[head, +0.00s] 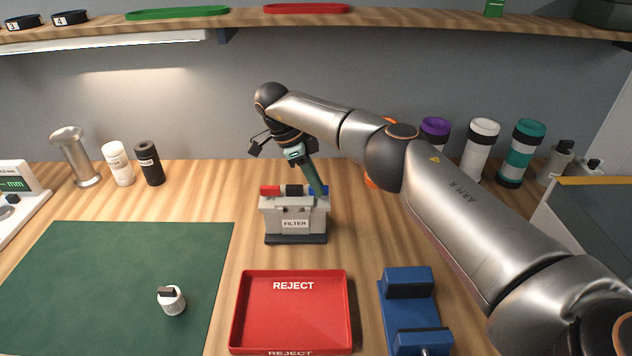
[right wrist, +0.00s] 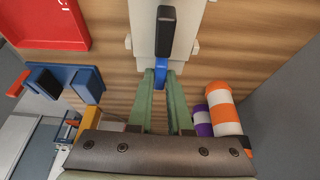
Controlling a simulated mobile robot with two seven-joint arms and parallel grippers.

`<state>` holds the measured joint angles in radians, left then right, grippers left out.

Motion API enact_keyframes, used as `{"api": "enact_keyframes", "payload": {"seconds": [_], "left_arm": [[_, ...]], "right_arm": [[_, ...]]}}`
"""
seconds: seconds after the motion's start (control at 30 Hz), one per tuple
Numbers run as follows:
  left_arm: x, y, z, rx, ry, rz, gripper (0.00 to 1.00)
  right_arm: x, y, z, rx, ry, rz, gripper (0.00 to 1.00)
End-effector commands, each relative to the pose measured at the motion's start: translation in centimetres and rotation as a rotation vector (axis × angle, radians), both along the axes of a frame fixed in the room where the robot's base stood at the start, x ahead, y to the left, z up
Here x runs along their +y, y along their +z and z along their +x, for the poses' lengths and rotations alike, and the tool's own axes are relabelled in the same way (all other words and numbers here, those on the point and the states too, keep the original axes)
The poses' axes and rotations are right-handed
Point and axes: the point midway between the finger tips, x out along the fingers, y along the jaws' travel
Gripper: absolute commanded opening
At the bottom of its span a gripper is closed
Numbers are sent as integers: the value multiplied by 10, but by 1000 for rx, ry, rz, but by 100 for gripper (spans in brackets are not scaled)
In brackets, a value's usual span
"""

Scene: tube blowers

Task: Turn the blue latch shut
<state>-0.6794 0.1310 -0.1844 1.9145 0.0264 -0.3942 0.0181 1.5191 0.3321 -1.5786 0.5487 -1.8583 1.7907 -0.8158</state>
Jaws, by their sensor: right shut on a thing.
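The grey filter box (head: 294,224), labelled FILTER, stands upright on the wooden table. Red (head: 269,190), black (head: 294,190) and blue parts line its top. The blue latch (head: 311,190) is at the right end, partly hidden by my right gripper (head: 322,190), which reaches down from the upper left. In the right wrist view, the green fingers (right wrist: 161,78) are shut on the blue latch (right wrist: 160,67), one on each side. The black part (right wrist: 165,30) lies just beyond it on the pale box (right wrist: 145,35). My left gripper is not in view.
A red REJECT tray (head: 290,276) sits in front of the box, with a blue fixture (head: 407,305) to its right. A green mat (head: 100,280) with a small white knob (head: 172,302) lies left. Several bottles, including a purple-topped one (head: 435,128), stand behind my right arm.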

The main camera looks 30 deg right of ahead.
Motion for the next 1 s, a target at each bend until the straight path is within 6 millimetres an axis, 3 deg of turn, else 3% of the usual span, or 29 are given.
{"api": "enact_keyframes", "payload": {"seconds": [0.33, 0.37, 0.6, 1.0], "left_arm": [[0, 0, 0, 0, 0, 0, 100], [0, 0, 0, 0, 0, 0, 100], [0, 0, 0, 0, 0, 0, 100], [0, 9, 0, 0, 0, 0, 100]], "right_arm": [[-1, 1, 0, -3, -6, -1, 0], [-1, 1, 0, -3, -6, -1, 19], [0, 1, 0, -1, -5, 0, 46], [2, 9, 0, 0, -3, 0, 48]]}}
